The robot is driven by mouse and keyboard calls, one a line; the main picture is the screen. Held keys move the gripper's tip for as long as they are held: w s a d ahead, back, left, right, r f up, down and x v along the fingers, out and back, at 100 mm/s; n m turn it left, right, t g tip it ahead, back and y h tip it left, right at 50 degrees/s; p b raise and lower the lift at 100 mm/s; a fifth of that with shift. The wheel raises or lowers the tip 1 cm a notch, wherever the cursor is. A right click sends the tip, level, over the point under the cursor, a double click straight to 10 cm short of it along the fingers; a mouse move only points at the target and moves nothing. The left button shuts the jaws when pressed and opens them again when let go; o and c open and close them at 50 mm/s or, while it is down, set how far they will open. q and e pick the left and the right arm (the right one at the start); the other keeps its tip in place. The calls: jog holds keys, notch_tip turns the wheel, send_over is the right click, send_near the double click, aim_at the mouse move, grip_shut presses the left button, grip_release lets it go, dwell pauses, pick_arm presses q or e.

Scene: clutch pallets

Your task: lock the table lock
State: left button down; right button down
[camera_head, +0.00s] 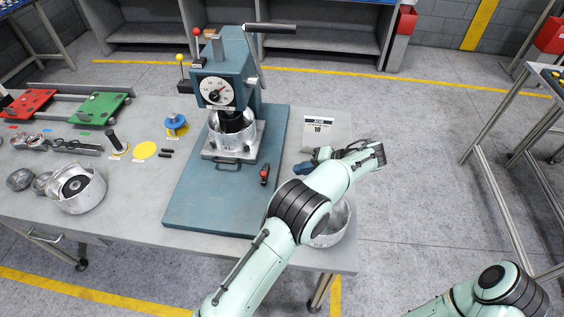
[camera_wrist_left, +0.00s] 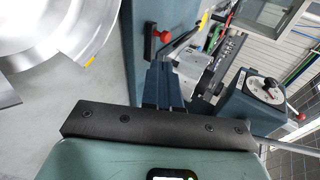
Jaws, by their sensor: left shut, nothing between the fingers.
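The table lock appears to be the small red-handled black lever (camera_head: 264,174) on the right part of the blue press base plate (camera_head: 205,205). Its red knob (camera_wrist_left: 166,37) also shows in the left wrist view, just beyond my fingers. My left gripper (camera_head: 301,168) is to the right of the lever, over the table's right part, with a visible gap in the head view. Its dark blue fingers (camera_wrist_left: 162,78) are together and empty. Whether the lever is locked cannot be told. Only my right arm shows at the lower right; its gripper is out of view.
A blue press (camera_head: 228,75) with dial and long handle stands on the plate, a metal housing (camera_head: 250,133) under it. A metal bowl-shaped part (camera_head: 335,228) lies partly beneath my left arm. A sign marked 10 (camera_head: 318,127) is behind my gripper. Several parts fill the table's left.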

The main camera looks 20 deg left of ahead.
pick_arm(q)
jog(key=shift+s, duration=0.25)
pick_arm(e)
jog(key=shift+s, duration=0.25)
pick_arm(q)
jog(key=shift+a, duration=0.1)
